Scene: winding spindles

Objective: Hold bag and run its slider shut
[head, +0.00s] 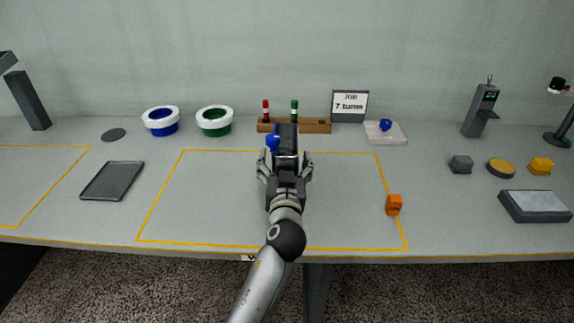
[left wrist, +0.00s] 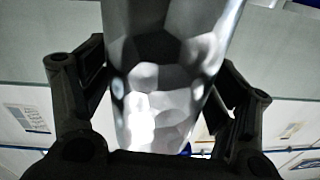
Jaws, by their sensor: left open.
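No bag and no slider can be made out in either view. My left gripper (head: 285,170) is over the middle of the table, at the back half of the central yellow outline, with its fingers apart. In the left wrist view its dark fingers (left wrist: 160,110) stand on either side of a large shiny grey body (left wrist: 160,75); I cannot tell what that is. A blue thing (head: 271,143) shows just behind the gripper, mostly hidden by it. My right gripper is in neither view.
An orange block (head: 394,205) sits at the outline's right edge. Behind are a wooden rack (head: 322,126), a "7 turns" sign (head: 350,106), and blue (head: 162,128) and green (head: 214,128) spools. A dark tray (head: 112,181) lies left. The outline's left half is clear.

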